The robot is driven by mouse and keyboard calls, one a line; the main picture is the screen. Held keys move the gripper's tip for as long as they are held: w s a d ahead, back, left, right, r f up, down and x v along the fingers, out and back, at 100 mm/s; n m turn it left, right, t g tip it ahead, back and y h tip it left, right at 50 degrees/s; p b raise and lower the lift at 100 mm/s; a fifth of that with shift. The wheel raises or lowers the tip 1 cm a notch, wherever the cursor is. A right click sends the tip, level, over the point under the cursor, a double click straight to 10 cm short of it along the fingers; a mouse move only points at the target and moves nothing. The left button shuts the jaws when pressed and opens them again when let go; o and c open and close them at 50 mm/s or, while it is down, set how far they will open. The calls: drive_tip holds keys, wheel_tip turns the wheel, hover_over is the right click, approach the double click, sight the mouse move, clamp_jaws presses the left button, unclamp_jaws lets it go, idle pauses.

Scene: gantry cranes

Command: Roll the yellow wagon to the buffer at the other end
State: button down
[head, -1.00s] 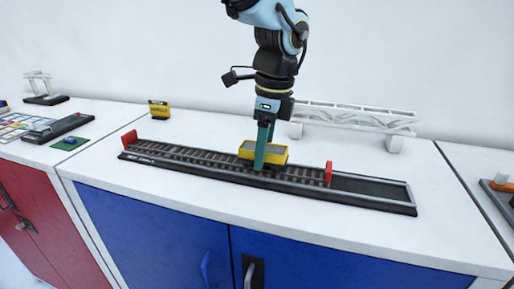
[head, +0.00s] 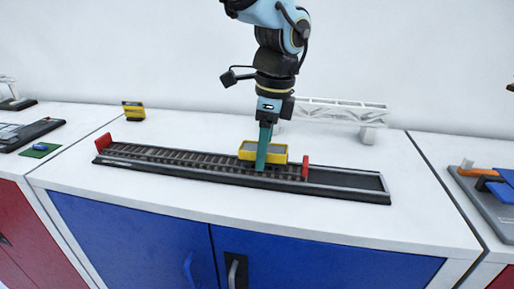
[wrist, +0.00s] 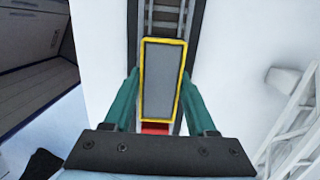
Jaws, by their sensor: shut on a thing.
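The yellow wagon (head: 275,153) with a grey top stands upright on the dark track (head: 190,159), nearer the right red buffer (head: 305,168) than the left red buffer (head: 103,143). My gripper (head: 262,163) points down and is shut on the wagon. In the wrist view the teal fingers (wrist: 160,85) lie along both long sides of the wagon (wrist: 163,78). A red buffer (wrist: 156,128) shows just below the wagon's lower end there; a small gap in the head view separates wagon and right buffer. The wheels are hidden.
A white gantry truss (head: 335,110) stands behind the track on the right. A small yellow-black block (head: 134,110) stands at the back left. The track's tray has an empty dark section (head: 345,180) right of the right buffer. White counter is free in front.

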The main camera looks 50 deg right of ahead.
drive_tip(key=shift+s+d, duration=0.3)
drive_tip(key=shift+s, duration=0.25)
drive_tip(key=shift+s+d, duration=0.25)
drive_tip(key=shift+s, duration=0.25)
drive_tip(key=shift+c, duration=0.6)
unclamp_jaws()
drive_tip(key=r, duration=0.3)
drive_tip(key=r+b, duration=0.1)
drive_tip(key=r, duration=0.3)
drive_tip(key=s+r+b, duration=0.1)
drive_tip(key=r, duration=0.2)
drive_tip(key=shift+d+r, duration=0.15)
drive_tip(key=shift+d, duration=0.2)
wheel_tip(320, 180, up, 8)
drive_tip(key=p, duration=0.6)
drive_tip(key=shift+r+p, duration=0.2)
drive_tip(key=shift+p, duration=0.2)
drive_tip(key=shift+w, duration=0.1)
